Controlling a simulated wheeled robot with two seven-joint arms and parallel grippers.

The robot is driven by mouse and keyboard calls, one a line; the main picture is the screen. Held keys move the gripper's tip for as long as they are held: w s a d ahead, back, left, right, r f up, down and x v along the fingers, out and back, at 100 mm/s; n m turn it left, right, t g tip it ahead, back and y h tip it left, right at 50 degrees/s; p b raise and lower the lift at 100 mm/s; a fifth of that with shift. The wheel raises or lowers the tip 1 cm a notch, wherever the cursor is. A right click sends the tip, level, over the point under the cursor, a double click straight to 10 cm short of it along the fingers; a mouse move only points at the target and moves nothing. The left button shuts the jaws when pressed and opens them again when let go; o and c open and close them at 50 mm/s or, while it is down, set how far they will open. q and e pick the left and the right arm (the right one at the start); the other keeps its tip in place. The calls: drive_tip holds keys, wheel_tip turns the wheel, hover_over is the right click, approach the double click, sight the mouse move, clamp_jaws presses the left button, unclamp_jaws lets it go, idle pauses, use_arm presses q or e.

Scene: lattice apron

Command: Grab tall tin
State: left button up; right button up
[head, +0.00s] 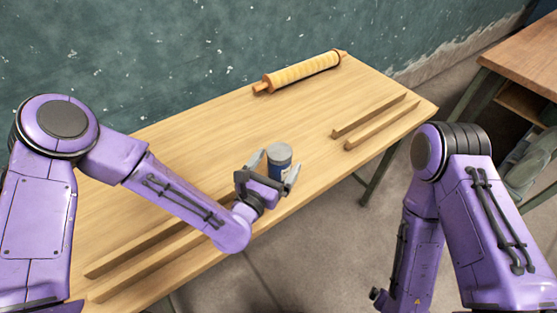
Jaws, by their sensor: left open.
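A tall tin (279,159) with a grey lid and a dark blue side stands upright on the wooden table (200,138), near its front edge. My left gripper (275,171) is open, with one finger on each side of the tin. The gripper hides the lower part of the tin. I cannot tell whether the fingers touch it. My right arm hangs low at the right, and its gripper does not show.
A yellow roller (302,73) lies at the back of the table. Wooden strips (375,122) lie at the right, and more strips (150,258) lie at the front left under my left arm. A green wall (150,60) stands behind. Another table (520,50) is at the right.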

sight(284, 147)
use_arm(q)
drive_tip(key=x, duration=0.1)
drive_tip(key=p+x, duration=0.1)
drive_tip(key=x, duration=0.1)
drive_tip(key=p+x, duration=0.1)
drive_tip(key=x, duration=0.1)
drive_tip(key=shift+w+a+r, duration=0.25)
drive_tip(key=shift+w, duration=0.05)
drive_tip(key=shift+w+d+p, duration=0.1)
drive_tip(key=shift+w+p, duration=0.15)
drive_tip(key=shift+p, duration=0.05)
drive_tip(key=shift+f, duration=0.15)
drive_tip(key=c, duration=1.5)
